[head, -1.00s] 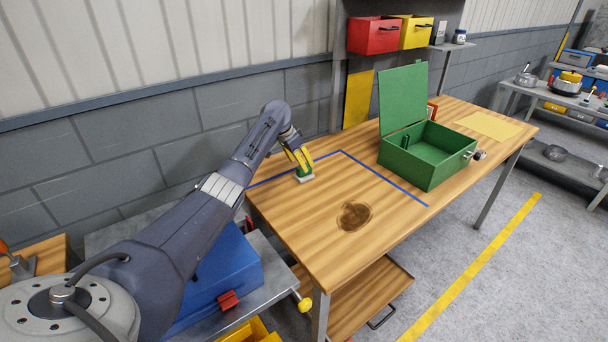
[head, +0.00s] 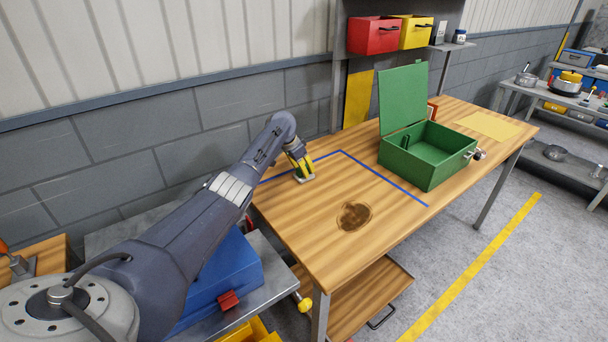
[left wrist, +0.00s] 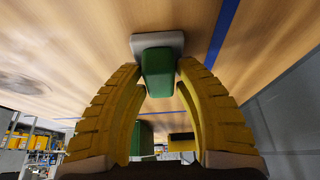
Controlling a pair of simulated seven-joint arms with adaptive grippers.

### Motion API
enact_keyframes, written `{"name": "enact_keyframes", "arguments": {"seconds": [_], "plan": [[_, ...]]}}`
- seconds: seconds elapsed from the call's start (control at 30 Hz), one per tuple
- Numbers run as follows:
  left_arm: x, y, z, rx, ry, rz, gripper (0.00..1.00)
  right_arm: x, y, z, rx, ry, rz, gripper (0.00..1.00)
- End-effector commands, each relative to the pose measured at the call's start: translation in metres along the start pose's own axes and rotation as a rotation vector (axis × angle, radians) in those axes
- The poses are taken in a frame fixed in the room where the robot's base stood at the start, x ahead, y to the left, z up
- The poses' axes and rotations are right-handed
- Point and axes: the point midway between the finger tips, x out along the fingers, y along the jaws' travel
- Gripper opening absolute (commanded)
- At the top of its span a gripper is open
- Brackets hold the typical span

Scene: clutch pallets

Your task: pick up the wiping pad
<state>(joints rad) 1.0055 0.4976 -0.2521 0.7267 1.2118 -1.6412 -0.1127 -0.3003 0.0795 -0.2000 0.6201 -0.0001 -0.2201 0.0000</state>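The wiping pad has a green block-shaped grip on a pale grey base; it stands on the wooden bench inside the blue tape corner, its base (head: 306,180) just showing in the head view. In the left wrist view its green grip (left wrist: 158,72) sits between my two yellow fingers. My left gripper (head: 301,166) has come down over the pad from above. Its fingers (left wrist: 160,68) are apart, one on each side of the grip and very close to it. Contact is hard to make out. My right gripper is not in view.
A dark brown stain (head: 354,216) marks the bench in front of the pad. An open green box (head: 430,170) stands further right, with a yellow sheet (head: 489,125) beyond it. The grey block wall (head: 150,140) runs close behind. The bench between pad and box is clear.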

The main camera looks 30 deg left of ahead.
Motion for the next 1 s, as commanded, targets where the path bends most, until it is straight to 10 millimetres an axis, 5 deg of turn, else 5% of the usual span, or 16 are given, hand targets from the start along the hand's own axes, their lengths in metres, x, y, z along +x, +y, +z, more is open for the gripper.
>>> {"name": "enact_keyframes", "arguments": {"seconds": [0.27, 0.73, 1.0], "plan": [[0.000, 0.000, 0.000, 0.000, 0.000, 0.000, 0.00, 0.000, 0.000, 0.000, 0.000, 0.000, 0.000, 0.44], [-0.005, 0.000, -0.002, 0.000, 0.001, 0.000, 0.00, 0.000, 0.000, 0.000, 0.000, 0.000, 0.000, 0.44], [-0.034, -0.001, -0.016, 0.002, 0.003, -0.002, 0.00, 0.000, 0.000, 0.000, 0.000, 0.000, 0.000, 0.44]]}}
